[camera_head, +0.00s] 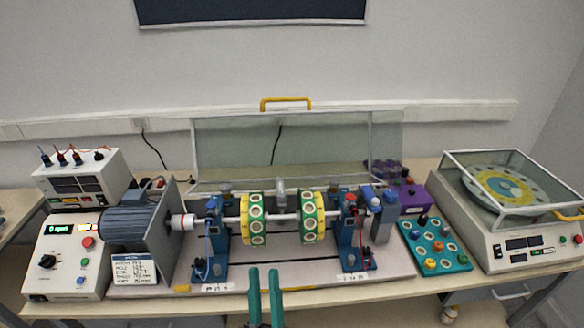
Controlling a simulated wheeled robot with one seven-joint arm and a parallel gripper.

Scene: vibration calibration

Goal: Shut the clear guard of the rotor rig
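The clear guard (335,140) of the rotor rig stands raised, upright behind the rotor. It has a thin pale frame and a yellow handle (286,103) at its top edge. The rotor rig (283,217) lies below it: a shaft with two yellow-and-green discs between blue bearing stands, driven by a motor at the left. My gripper (265,275) shows at the bottom centre as two dark green fingers with a gap between them. It is empty, in front of the rig's front edge, well below and nearer than the guard's handle.
A control box (65,255) with buttons stands left of the rig. A teal tray (434,247) of coloured weights and a purple box (412,195) stand to its right. A balancing machine (510,245) with its own clear cover is at the far right. The wall is close behind.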

